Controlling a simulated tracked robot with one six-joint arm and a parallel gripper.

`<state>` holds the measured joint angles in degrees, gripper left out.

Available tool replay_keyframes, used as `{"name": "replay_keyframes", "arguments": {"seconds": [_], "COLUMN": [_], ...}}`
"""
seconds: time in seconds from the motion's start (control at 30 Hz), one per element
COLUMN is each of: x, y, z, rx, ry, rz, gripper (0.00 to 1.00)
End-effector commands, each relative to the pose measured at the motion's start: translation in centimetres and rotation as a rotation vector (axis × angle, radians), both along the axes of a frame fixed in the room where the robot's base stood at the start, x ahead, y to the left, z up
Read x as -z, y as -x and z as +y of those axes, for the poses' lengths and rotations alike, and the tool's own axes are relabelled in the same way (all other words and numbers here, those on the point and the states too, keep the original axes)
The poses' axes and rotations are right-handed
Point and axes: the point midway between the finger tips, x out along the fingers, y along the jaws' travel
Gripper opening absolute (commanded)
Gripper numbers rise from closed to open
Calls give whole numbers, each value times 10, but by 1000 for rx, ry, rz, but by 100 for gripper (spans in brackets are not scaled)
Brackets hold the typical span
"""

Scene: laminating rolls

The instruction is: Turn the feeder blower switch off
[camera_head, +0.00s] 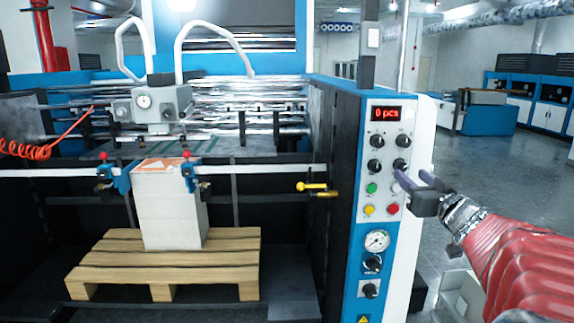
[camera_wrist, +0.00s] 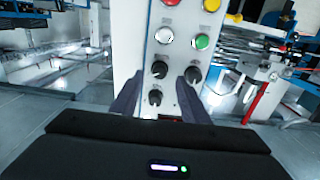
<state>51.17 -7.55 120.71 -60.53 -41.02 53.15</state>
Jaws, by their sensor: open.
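The control panel (camera_head: 384,225) is a blue and white strip on the machine's front post. It carries several black rotary knobs; their labels are too small to read, so I cannot tell which is the feeder blower switch. In the head view, the lower right knob (camera_head: 401,165) is close to my gripper (camera_head: 412,178), which is open and empty in front of the panel. In the wrist view, that knob (camera_wrist: 160,69) shows between and beyond the fingertips (camera_wrist: 159,79). Another knob (camera_wrist: 193,75) is just beside the right finger, and a smaller-looking one (camera_wrist: 155,97) lies lower. Contact is unclear.
Green (camera_head: 372,188), yellow (camera_head: 369,209) and red (camera_head: 392,209) buttons sit just below the knobs. A pressure gauge (camera_head: 377,241) is lower. A paper stack (camera_head: 172,212) stands on a wooden pallet (camera_head: 165,258) at left. Open floor lies at right.

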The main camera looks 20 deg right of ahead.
Motion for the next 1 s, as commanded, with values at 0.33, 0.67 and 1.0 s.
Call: {"name": "replay_keyframes", "arguments": {"seconds": [0.33,0.67,1.0], "x": [0,0,0], "y": [-39,-44,-44], "z": [-11,-14,-14], "rx": [0,2,2], "ry": [-1,-1,-1], "rz": [1,0,0], "gripper": [41,41,23]}}
